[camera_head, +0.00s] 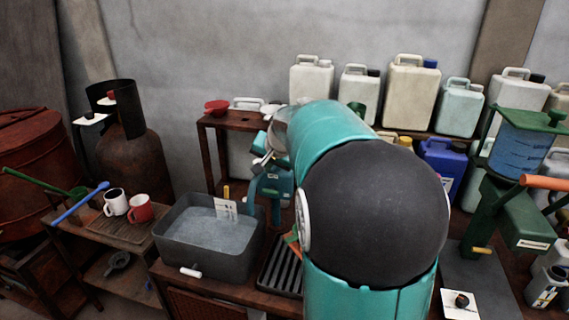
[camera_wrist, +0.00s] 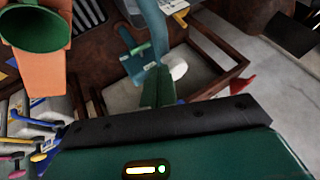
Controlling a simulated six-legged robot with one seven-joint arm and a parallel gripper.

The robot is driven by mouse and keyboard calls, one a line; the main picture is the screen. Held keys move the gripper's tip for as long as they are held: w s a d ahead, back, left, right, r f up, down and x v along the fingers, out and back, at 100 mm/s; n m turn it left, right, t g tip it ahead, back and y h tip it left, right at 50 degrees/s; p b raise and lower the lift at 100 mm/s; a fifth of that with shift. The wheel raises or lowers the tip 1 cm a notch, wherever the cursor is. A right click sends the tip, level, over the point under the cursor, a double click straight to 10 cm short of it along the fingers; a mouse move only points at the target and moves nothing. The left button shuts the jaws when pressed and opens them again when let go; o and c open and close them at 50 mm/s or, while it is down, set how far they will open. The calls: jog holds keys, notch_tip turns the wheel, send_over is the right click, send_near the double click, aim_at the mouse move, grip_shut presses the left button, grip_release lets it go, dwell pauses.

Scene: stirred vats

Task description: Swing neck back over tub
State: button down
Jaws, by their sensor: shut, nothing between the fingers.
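The tub (camera_head: 184,240) is a grey rectangular basin with cloudy water, on the bench left of my arm in the head view. A teal upright fixture (camera_head: 272,184) stands at its right end, partly hidden by my arm. In the wrist view a blue-grey pipe (camera_wrist: 149,28), which looks like the neck, runs down from the top towards my fingers. I cannot tell which way its outlet points. My gripper (camera_wrist: 159,70) is shut and empty, with its fingers close to the pipe's lower end; contact is unclear.
A dark ribbed rack (camera_head: 280,278) lies right of the tub. Two mugs, white (camera_head: 115,202) and red (camera_head: 140,208), stand left of it. Several jugs (camera_head: 410,90) line the back wall. A green stand with a blue vessel (camera_head: 520,145) is at right.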

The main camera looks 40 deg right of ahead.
jog(key=w+a, duration=0.6)
jog(key=w, duration=0.5)
jog(key=shift+w, duration=0.25)
jog(key=shift+s, duration=0.1)
